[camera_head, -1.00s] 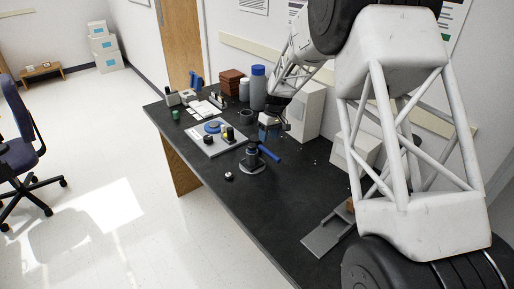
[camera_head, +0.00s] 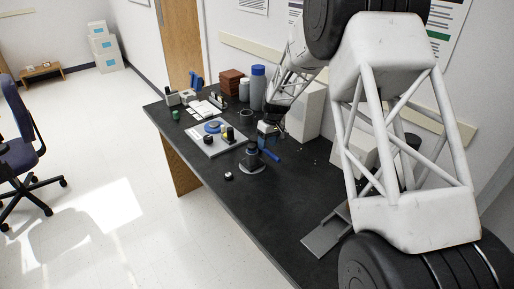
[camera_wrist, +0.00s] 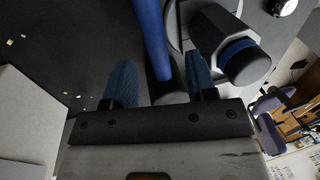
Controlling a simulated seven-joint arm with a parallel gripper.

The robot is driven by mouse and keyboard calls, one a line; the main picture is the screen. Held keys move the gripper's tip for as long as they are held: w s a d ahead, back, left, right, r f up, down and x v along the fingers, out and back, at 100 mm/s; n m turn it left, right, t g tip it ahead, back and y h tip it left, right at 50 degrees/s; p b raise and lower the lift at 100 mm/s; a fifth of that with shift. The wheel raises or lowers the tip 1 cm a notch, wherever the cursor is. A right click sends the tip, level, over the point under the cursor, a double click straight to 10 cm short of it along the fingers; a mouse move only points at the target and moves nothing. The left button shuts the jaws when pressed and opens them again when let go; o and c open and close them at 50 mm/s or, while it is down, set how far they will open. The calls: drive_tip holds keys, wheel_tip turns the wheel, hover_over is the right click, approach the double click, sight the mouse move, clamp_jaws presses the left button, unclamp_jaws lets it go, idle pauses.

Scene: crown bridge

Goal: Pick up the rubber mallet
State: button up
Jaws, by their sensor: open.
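The rubber mallet shows in the head view as a blue handle (camera_head: 271,155) slanting down to the right beside a dark upright post (camera_head: 253,156) on a round base. In the wrist view the blue handle (camera_wrist: 150,35) runs from the top edge down to a dark cylinder between my fingers. I cannot tell whether that cylinder is the mallet's head. My gripper (camera_wrist: 162,82) is open, with one blue finger on each side. In the head view my gripper (camera_head: 268,132) is close above the handle, partly overlapping it. A dark faceted part with a blue ring (camera_wrist: 238,58) is beside the right finger.
A pale board (camera_head: 212,148) with small parts lies left of the post. A small round item (camera_head: 228,177) is in front. A blue-capped bottle (camera_head: 258,88) and brown stacked boxes (camera_head: 231,82) stand behind. A grey plate (camera_head: 322,238) lies nearer. The dark bench between is mostly clear.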

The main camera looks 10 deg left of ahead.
sight(266, 151)
drive_tip(key=shift+s+a+f, duration=0.1)
drive_tip(key=shift+f, duration=1)
drive_tip(key=shift+s+a+f, duration=0.1)
drive_tip(key=shift+f, duration=1)
drive_tip(key=c, duration=0.9)
clamp_jaws()
drive_tip(key=shift+r, duration=0.1)
drive_tip(key=shift+r, duration=4.95)
drive_tip(key=shift+r, duration=0.1)
drive_tip(key=s+r, duration=0.9)
drive_tip(key=shift+s+a+r, duration=0.15)
drive_tip(key=shift+s+r, duration=0.1)
drive_tip(key=shift+s, duration=0.1)
